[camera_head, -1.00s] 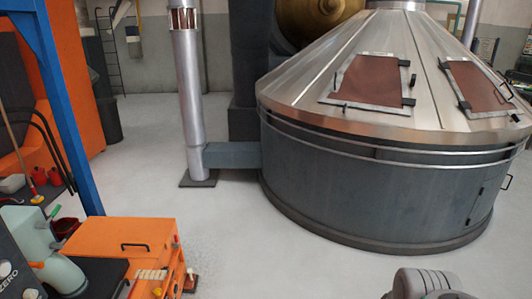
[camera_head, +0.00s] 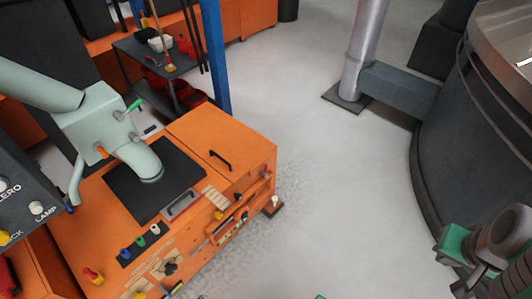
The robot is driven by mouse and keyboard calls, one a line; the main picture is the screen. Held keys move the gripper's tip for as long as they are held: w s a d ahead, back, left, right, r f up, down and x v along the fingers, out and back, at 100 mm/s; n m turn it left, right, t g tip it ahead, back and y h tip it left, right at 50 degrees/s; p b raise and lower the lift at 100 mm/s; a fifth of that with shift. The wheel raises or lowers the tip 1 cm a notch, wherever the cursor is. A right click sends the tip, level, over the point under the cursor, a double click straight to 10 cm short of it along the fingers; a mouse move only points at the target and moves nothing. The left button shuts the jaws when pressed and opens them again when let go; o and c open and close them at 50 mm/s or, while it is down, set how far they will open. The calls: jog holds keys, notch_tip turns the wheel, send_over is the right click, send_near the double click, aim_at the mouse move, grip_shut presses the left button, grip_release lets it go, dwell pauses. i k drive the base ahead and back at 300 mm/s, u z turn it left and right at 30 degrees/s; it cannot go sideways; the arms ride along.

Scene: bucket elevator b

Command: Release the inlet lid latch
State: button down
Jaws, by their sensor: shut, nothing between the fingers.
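The orange machine (camera_head: 200,245) stands at the lower left. An orange lid-like panel with a black bar handle (camera_head: 220,160) is on its top right and looks closed. A grey handle-like fitting (camera_head: 180,205) sits at the front edge of the black top plate (camera_head: 135,190). Small dark and light fittings (camera_head: 240,215) line the front face; I cannot tell which one is the inlet lid latch. Grey and green parts of my arm show at the lower right, well apart from the machine.
A pale green pipe (camera_head: 120,140) comes down over the black plate. A control box (camera_head: 30,205) stands at the left edge. A blue post (camera_head: 215,55) and a dark cart (camera_head: 165,65) stand behind. Grey floor (camera_head: 340,190) is clear toward the large round vessel (camera_head: 470,140).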

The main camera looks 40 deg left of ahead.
aim_at(264, 174)
jog(key=u, duration=0.6)
jog(key=i, duration=0.95)
jog(key=u, duration=1.6)
jog(key=i, duration=0.75)
jog(key=u, duration=0.55)
